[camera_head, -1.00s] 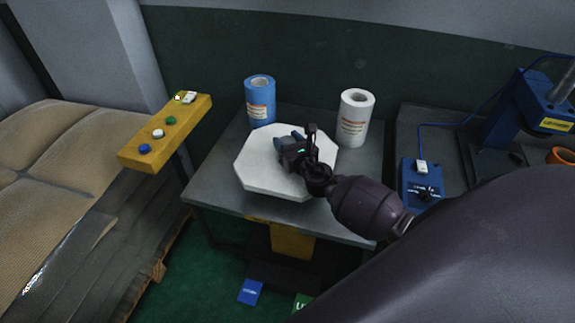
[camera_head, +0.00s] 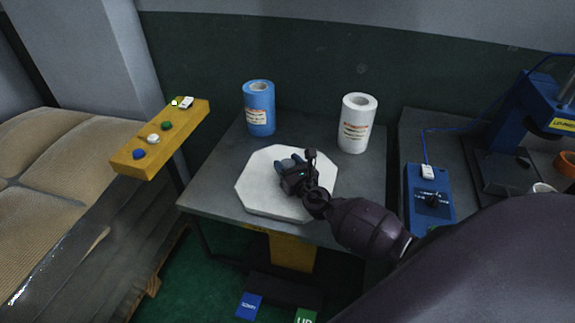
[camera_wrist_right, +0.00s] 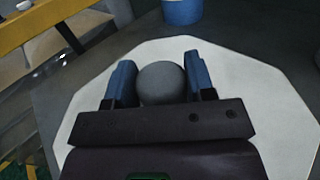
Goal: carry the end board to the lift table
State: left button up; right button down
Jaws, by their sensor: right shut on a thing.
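The end board (camera_head: 258,188) is a white, flat, eight-sided slab. It lies level at the middle of the grey lift table (camera_head: 215,180); I cannot tell whether a thin gap is left under it. My right gripper (camera_head: 290,163) is above the board's middle. In the right wrist view its two blue fingers (camera_wrist_right: 160,70) are shut on both sides of a round grey knob (camera_wrist_right: 162,85), with the white board (camera_wrist_right: 240,75) spread out below. The knob is mostly hidden in the head view. My left gripper is not in view.
A blue roll (camera_head: 259,108) and a white roll (camera_head: 356,123) stand at the table's back. A yellow button bar (camera_head: 160,140) is at the left, beside wrapped sacks (camera_head: 50,200). A blue control box (camera_head: 428,195) and blue press (camera_head: 550,100) are at the right. Floor pedals (camera_head: 249,305) lie below.

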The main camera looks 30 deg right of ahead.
jog(key=shift+f, duration=0.2)
jog(key=shift+c, duration=2.4)
grip_release()
jog(key=shift+r, duration=0.1)
jog(key=shift+r, duration=0.15)
jog(key=s, duration=0.8)
jog(key=s+a, duration=0.1)
jog(key=s, duration=0.3)
